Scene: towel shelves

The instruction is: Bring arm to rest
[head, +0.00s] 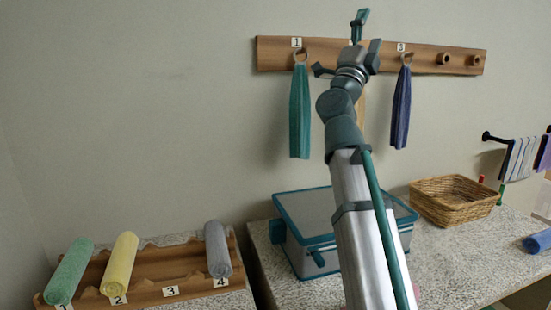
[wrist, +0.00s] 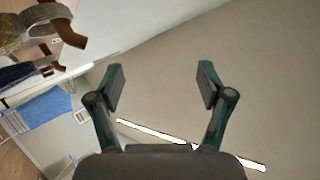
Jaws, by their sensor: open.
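My gripper (head: 360,25) is raised in front of the wooden peg rail on the wall, at the top of my upstretched arm. In the wrist view its two teal fingers (wrist: 160,78) stand wide apart with nothing between them. My arm hides the middle of the peg rail (head: 430,55) in the head view. A green towel (head: 299,115) hangs at label 1 and a dark blue towel (head: 401,108) at label 3, both apart from my gripper.
A lidded teal-edged box (head: 305,215) stands partly behind my arm, with a wicker basket (head: 452,200) to its right. A wooden rack (head: 130,292) at left holds green, yellow and grey rolls; slot 3 is empty. A blue roll (head: 538,241) lies far right.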

